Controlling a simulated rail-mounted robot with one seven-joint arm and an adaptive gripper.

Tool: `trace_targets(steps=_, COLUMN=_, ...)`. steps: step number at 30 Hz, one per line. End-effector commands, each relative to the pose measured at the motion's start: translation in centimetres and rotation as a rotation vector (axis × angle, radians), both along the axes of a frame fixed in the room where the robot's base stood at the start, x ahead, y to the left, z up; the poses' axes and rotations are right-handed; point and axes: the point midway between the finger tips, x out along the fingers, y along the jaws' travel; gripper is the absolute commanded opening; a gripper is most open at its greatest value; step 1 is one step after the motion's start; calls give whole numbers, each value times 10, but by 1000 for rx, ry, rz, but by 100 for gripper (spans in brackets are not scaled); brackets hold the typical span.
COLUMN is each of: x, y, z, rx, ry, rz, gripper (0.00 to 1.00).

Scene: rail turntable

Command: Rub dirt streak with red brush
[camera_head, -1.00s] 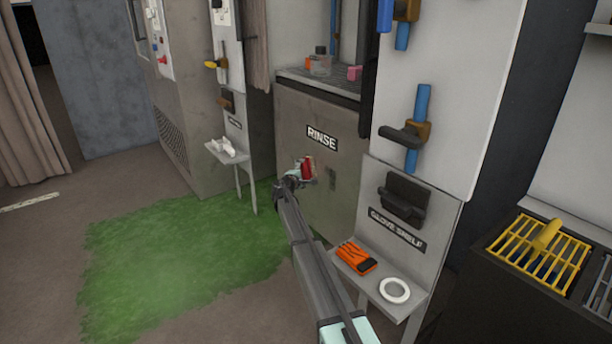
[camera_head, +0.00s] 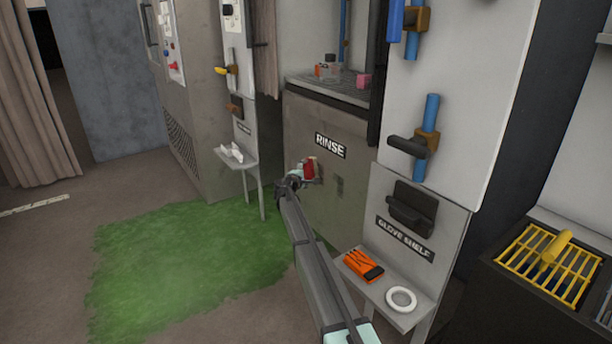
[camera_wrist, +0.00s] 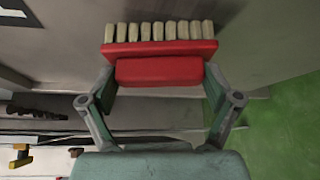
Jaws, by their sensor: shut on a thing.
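My gripper (camera_wrist: 160,84) is shut on the red brush (camera_wrist: 158,66), whose pale bristles point away from me in the wrist view. In the head view, my gripper (camera_head: 297,181) and the red brush (camera_head: 309,168) are in front of the cabinet (camera_head: 314,212) marked RINSE, left of and below its label. I cannot tell whether the bristles touch the panel. A small dark mark (camera_head: 340,187) shows on the panel to the right of the brush. I cannot tell whether it is the dirt streak.
The glove shelf (camera_head: 420,312) with orange gloves (camera_head: 363,266) and a white ring (camera_head: 401,299) stands close to the right of my arm. A small white shelf (camera_head: 238,158) is farther left. The green mat (camera_head: 170,260) covers open floor.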

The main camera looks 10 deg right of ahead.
Motion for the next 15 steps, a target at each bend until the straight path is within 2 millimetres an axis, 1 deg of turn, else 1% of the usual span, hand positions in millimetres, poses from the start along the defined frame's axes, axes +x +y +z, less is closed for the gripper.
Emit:
trace_targets(steps=1, x=0, y=-1, z=6, rx=0, ry=-1, rz=0, gripper=45)
trace_targets(steps=3, x=0, y=-1, z=9, rx=0, ry=0, rz=0, gripper=45)
trace_targets(steps=8, x=-2, y=-3, z=9, rx=0, ry=0, rz=0, gripper=45)
trace_targets(steps=15, x=-18, y=-12, z=9, rx=0, ry=0, rz=-1, gripper=45)
